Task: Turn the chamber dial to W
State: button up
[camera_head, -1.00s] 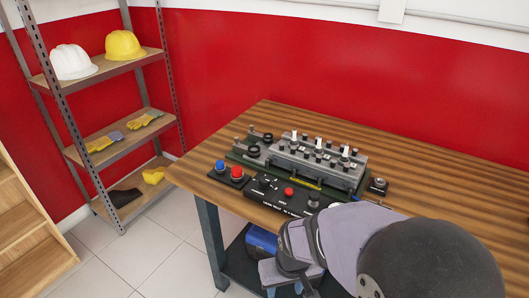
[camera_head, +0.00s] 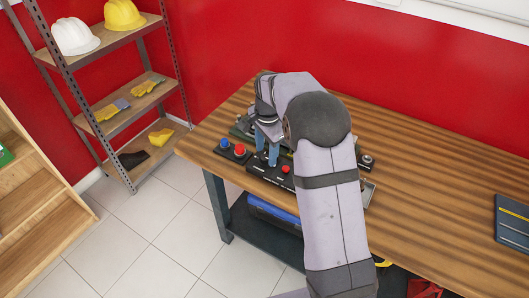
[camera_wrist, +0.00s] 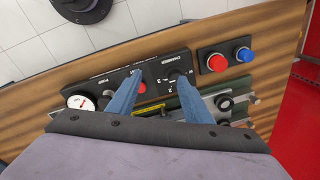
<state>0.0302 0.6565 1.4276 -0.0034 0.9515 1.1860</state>
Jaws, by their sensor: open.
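The black control panel (camera_head: 260,173) lies near the front edge of the wooden bench, partly hidden by my arm. In the wrist view the panel (camera_wrist: 155,68) shows a CHAMBER label with small markings. The chamber dial (camera_wrist: 176,76) is a dark knob below that label, partly covered by the right fingertip, so its setting cannot be read. My gripper (camera_head: 267,157) points down over the panel. In the wrist view my gripper (camera_wrist: 158,80) has its two blue fingers apart, with nothing held. The right finger is close to the dial; contact cannot be judged.
A red button (camera_wrist: 142,87) sits by the left finger, and a white gauge (camera_wrist: 80,102) is farther left. A box with red (camera_wrist: 217,62) and blue (camera_wrist: 243,54) buttons is beside the panel. The engine trainer (camera_wrist: 225,103) lies behind. The bench right side (camera_head: 430,190) is mostly bare.

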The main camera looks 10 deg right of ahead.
aim_at(264, 157)
jog(key=w+m, duration=0.3)
jog(key=w+d+m, duration=0.1)
jog(key=w+m, duration=0.1)
jog(key=shift+w+f, duration=0.1)
jog(key=shift+f, duration=0.2)
jog(key=shift+w+f+p, duration=0.15)
jog(key=shift+f+p, duration=0.55)
jog(key=shift+f, duration=1.1)
jog(key=shift+w+f+p, duration=0.1)
jog(key=shift+f+p, duration=0.6)
jog(key=shift+f, duration=1.1)
jog(key=c, duration=1.1)
